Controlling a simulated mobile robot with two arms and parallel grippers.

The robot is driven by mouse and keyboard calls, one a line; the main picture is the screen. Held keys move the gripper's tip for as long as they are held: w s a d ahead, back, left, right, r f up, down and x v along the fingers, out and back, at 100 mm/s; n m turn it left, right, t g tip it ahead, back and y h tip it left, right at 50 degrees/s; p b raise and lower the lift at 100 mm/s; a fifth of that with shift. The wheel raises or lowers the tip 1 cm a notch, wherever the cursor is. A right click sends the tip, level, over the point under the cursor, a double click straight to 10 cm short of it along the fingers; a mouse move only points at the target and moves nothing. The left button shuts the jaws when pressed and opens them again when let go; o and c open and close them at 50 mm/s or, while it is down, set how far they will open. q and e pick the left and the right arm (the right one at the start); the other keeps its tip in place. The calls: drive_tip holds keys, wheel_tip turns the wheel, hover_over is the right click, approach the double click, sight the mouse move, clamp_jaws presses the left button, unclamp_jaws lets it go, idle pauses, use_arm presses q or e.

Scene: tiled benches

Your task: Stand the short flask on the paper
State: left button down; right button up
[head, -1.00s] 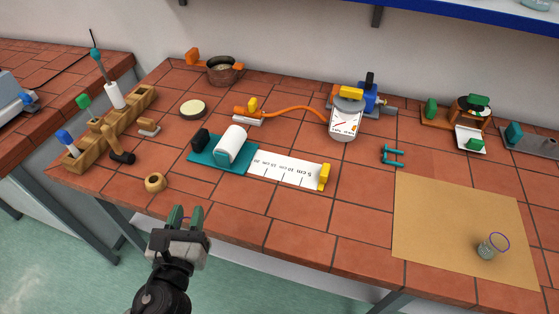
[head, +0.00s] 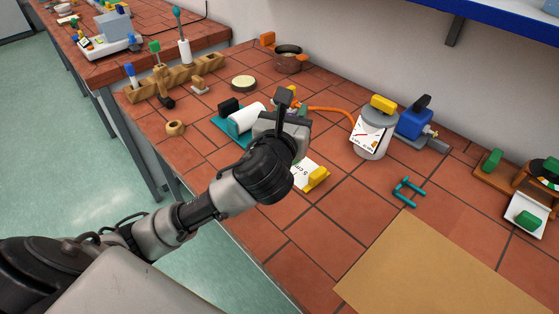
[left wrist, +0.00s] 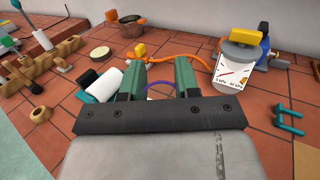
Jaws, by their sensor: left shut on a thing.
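My left gripper (head: 285,97) is over the bench, above the teal stand and ruled strip in the head view. In the left wrist view its two green fingers (left wrist: 160,76) are shut on the short flask, whose purple rim (left wrist: 158,84) shows as an arc between them. The rest of the flask is hidden by the fingers and gripper body. The brown paper (head: 435,265) lies flat at the lower right of the head view, cut off by the frame, away from the gripper. My right gripper is not in view.
A teal clip-like piece (head: 407,192) lies just behind the paper. A grey-lidded container (head: 373,133) with a dial label and a blue device (head: 415,123) stand farther back. A yellow block (head: 317,178) sits on the ruled strip. The visible paper is clear.

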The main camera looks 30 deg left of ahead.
use_arm(q)
drive_tip(key=shift+w+a+r, duration=0.1)
drive_tip(key=shift+w+r, duration=0.15)
drive_tip(key=w+a+f+b, duration=0.1)
drive_tip(key=w+a+f, duration=0.6)
drive_tip(key=w+f, duration=0.2)
drive_tip(key=shift+f, duration=0.85)
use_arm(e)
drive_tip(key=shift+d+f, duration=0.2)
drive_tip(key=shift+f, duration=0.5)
use_arm(q)
drive_tip(key=shift+a, duration=0.1)
drive_tip(key=c, duration=0.8)
unclamp_jaws()
drive_tip(key=shift+f, duration=0.1)
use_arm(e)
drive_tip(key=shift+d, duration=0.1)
